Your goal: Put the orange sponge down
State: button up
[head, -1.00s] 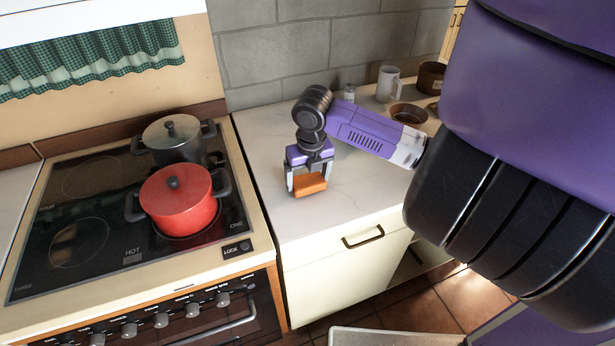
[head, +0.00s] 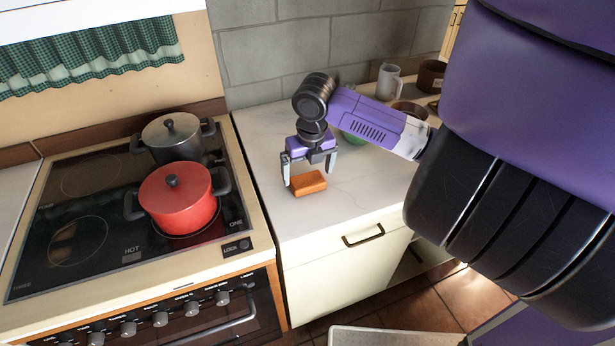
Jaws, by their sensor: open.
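The orange sponge (head: 308,184) lies on the pale marble-like countertop (head: 285,222), close to its front edge and right of the stove. My gripper (head: 309,177) is open just above and behind the sponge. Its two fingers are spread wide, the left one near the sponge's left end and the right one clear of its right end. The sponge appears to rest on the counter, free of both fingers.
A red pot (head: 178,200) and a dark pot with a lid (head: 172,140) stand on the stove to the left. A green item (head: 354,138) shows partly behind my arm.

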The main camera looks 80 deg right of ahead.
aim_at(310, 184)
notch_tip(310, 184, up, 9)
jog(key=a+b, duration=0.1)
jog(key=w+a+r+m+t+y, duration=0.15)
jog(key=w+a+t, duration=0.35)
jog(key=w, duration=0.6)
jog(key=w+a+r+m+t, duration=0.1)
jog(key=w+a+r+t, duration=0.15)
jog(key=w+a, duration=0.7)
jog(key=w+a+r+m+t+y, duration=0.1)
jog(key=w+a+r+m+t, duration=0.3)
jog(key=w+a, duration=0.3)
jog(key=w+a+r+m+t+y, duration=0.1)
jog(key=w+a+m+t, duration=0.3)
jog(key=w+a+m, duration=0.3)
jog(key=s+a+f+m+h, duration=0.4)
jog(key=s+a+f+m, duration=0.75)
jog(key=s, duration=0.25)
jog(key=s+f+n+g+y, duration=0.1)
jog(key=s+y, duration=0.1)
jog(key=s, duration=2)
jog(key=shift+s+d+f+n, duration=0.2)
jog(key=shift+f+n, duration=0.1)
jog(key=shift+f, duration=0.1)
